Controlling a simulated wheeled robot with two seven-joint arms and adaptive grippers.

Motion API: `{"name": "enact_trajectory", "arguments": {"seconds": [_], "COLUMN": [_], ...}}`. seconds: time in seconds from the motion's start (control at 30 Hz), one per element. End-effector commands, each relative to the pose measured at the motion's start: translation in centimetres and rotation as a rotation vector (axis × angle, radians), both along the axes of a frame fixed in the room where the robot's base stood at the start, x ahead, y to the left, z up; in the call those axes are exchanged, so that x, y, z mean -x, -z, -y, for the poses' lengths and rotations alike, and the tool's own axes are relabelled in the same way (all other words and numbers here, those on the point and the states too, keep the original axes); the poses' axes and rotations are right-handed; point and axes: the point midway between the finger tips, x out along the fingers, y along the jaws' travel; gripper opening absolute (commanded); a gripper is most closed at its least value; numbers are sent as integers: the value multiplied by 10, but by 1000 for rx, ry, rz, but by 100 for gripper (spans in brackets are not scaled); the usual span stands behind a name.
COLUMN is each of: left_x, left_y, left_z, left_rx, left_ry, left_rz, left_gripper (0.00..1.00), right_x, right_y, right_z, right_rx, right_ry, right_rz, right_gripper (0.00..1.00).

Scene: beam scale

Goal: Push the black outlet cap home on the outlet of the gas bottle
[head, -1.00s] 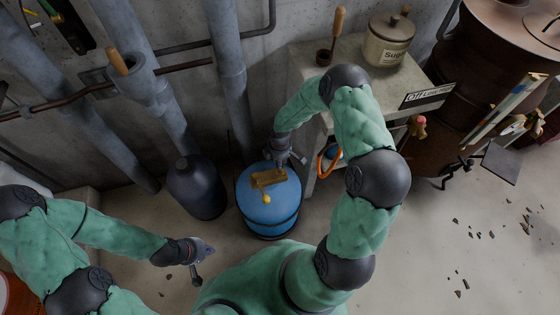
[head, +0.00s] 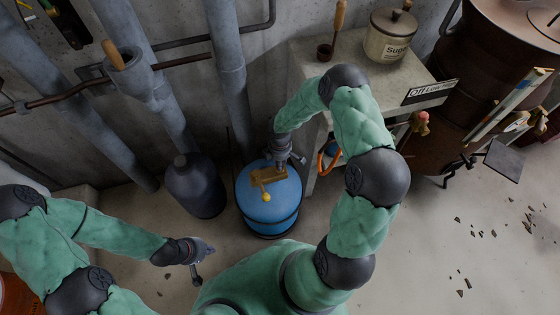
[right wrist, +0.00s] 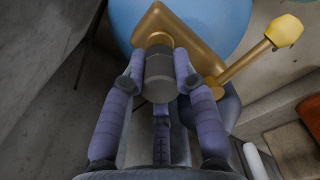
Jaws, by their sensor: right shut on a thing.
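The blue gas bottle (head: 262,215) stands upright on the floor. On its top is a brass valve (head: 268,178) with a yellow knob (head: 266,197). My right gripper (head: 287,160) is over the valve, and it shows closely in the right wrist view (right wrist: 160,70). It is shut on the black outlet cap (right wrist: 158,72), a dark grey cylinder between its fingers. The cap is lined up with the brass outlet (right wrist: 158,40), and a brass ring shows at its far end. How deep it sits I cannot tell. My left gripper (head: 208,264) is open and empty, left of the bottle.
A dark bottle (head: 194,187) stands just left of the blue one. Grey pipes (head: 226,70) run along the wall behind. A pale counter (head: 310,62) holding a sugar pot (head: 390,38) is at the right. An orange ring (head: 328,160) hangs close to my right arm.

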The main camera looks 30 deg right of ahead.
Motion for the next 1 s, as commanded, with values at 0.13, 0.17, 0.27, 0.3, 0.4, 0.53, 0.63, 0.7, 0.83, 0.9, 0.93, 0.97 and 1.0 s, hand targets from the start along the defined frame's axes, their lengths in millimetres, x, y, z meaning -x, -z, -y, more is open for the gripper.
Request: {"name": "enact_trajectory", "arguments": {"seconds": [0.13, 0.17, 0.27, 0.3, 0.4, 0.53, 0.63, 0.7, 0.83, 0.9, 0.93, 0.97, 1.0], "left_x": [0, 0, 0, 0, 0, 0, 0, 0, 0, 0, 0, 0, 0], "left_y": [3, 4, 5, 6, 7, 10, 11, 12, 14, 15, 16, 15, 15], "left_z": [0, 0, 0, 0, 0, 0, 0, 0, 0, 0, 0, 0, 0], "left_rx": [0, 0, 0, 0, 0, 0, 0, 0, 0, 0, 0, 0, 0], "left_ry": [0, 0, 0, 0, 0, 0, 0, 0, 0, 0, 0, 0, 0], "left_rz": [0, 0, 0, 0, 0, 0, 0, 0, 0, 0, 0, 0, 0], "left_gripper": [0, 0, 0, 0, 0, 0, 0, 0, 0, 0, 0, 0, 0], "right_x": [0, 0, 0, 0, 0, 0, 0, 0, 0, 0, 0, 0, 0], "right_y": [5, 5, 8, 9, 12, 15, 17, 19, 23, 24, 25, 24, 24], "right_z": [0, 0, 0, 0, 0, 0, 0, 0, 0, 0, 0, 0, 0], "right_rx": [0, 0, 0, 0, 0, 0, 0, -1, -1, -1, -1, -1, -1], "right_ry": [0, 0, 0, 1, 1, 1, 1, 1, 1, 1, 1, 1, 0], "right_rz": [0, 0, 0, 0, 0, 0, 0, -1, -1, -1, -1, -1, -1], "right_gripper": [2, 2, 2, 2, 2, 2, 2, 2, 2, 2, 2, 35, 46]}}
